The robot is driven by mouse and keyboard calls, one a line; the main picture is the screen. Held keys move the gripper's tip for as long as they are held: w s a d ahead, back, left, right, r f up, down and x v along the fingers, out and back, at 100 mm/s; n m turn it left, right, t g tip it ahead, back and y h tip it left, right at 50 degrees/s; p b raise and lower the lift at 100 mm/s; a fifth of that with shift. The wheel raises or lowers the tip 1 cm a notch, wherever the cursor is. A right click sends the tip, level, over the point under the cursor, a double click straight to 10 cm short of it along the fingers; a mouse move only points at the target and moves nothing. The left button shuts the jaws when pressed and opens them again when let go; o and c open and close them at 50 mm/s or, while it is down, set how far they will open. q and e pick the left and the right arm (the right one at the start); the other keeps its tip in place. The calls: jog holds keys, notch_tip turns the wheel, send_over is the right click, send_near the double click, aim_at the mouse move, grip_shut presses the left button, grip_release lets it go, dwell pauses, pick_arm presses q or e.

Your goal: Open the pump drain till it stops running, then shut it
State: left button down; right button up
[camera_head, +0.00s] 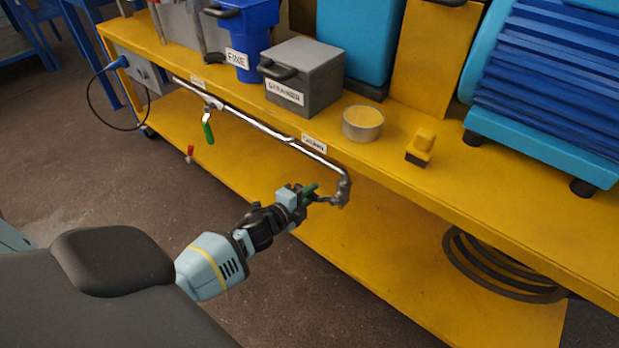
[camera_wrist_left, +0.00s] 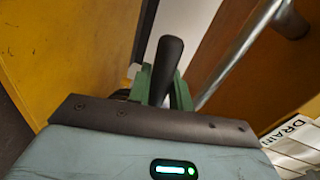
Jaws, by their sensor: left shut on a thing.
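The drain valve (camera_head: 340,196) hangs at the right, lower end of a silver pipe (camera_head: 270,131), below the edge of the yellow cart. My left gripper (camera_head: 309,192) is at this valve, its fingers shut on the dark lever. In the left wrist view the dark lever (camera_wrist_left: 166,68) stands between the green fingers (camera_wrist_left: 162,88). A white label reading DRAIN (camera_wrist_left: 296,132) is at the right of that view. The valve body is partly hidden, and I cannot tell whether anything runs from it. My right gripper is not in view.
Another valve with a green lever (camera_head: 208,132) hangs on the pipe to the left. The yellow cart top (camera_head: 465,180) holds a grey strainer box (camera_head: 318,72), a round tin (camera_head: 362,124), a small yellow block (camera_head: 420,146) and a blue finned motor (camera_head: 545,75). A coiled hose (camera_head: 495,275) lies below.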

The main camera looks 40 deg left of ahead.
pick_arm(q)
jog(key=shift+a+r+m, duration=0.1)
jog(key=shift+r+m, duration=0.2)
jog(key=shift+m, duration=0.2)
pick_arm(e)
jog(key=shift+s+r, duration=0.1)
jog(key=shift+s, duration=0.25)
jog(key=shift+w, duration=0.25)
pick_arm(q)
jog(key=shift+r, duration=0.1)
jog(key=c, duration=1.3)
grip_release()
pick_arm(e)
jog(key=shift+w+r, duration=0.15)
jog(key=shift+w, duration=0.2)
pick_arm(q)
jog(key=shift+s, duration=0.1)
